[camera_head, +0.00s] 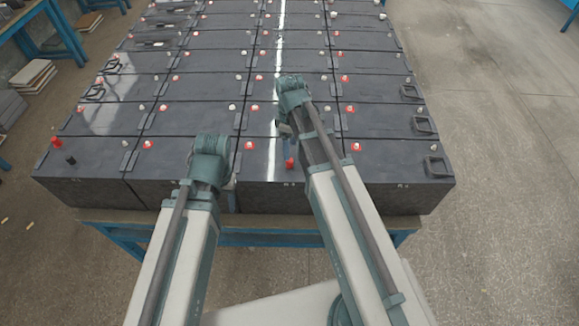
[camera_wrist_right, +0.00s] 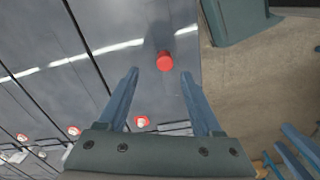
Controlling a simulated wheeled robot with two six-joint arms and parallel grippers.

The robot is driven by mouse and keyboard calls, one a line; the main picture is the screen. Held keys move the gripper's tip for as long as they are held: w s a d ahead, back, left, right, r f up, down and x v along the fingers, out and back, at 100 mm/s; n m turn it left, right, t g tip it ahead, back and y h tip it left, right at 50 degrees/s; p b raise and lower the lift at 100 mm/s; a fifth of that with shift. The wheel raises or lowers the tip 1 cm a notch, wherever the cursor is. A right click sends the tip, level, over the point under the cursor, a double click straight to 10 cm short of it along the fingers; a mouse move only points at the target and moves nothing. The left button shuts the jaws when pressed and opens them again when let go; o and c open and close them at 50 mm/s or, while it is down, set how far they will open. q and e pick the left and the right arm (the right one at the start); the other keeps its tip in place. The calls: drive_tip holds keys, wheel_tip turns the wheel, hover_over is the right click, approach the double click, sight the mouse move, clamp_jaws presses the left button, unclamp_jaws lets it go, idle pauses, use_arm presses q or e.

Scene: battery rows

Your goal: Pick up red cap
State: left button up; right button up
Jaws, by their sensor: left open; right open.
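A small red cap (camera_head: 290,163) stands on the front row of dark batteries, near their front edge and just beneath my right gripper (camera_head: 286,140). In the right wrist view the red cap (camera_wrist_right: 165,62) lies just past the fingertips, roughly between their lines. My right gripper (camera_wrist_right: 159,73) is open, with its two blue fingers apart and nothing between them. My left gripper (camera_head: 212,165) is over the front row to the left; its fingers are mostly hidden by its own wrist.
Rows of dark batteries (camera_head: 190,120) with red-ringed terminals fill a blue-framed table (camera_head: 262,238). Black handles (camera_head: 424,125) stick up along the right side. Open floor (camera_head: 500,150) lies to the right; stacked boards (camera_head: 33,76) stand at the left.

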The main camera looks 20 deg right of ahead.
sight(290, 163)
drive_tip(key=f+b, duration=0.4)
drive_tip(key=shift+s+a, duration=0.25)
drive_tip(key=shift+s, duration=0.05)
drive_tip(key=shift+f+b, duration=0.6)
drive_tip(key=shift+b, duration=0.05)
drive_tip(key=shift+r, duration=0.1)
clamp_jaws()
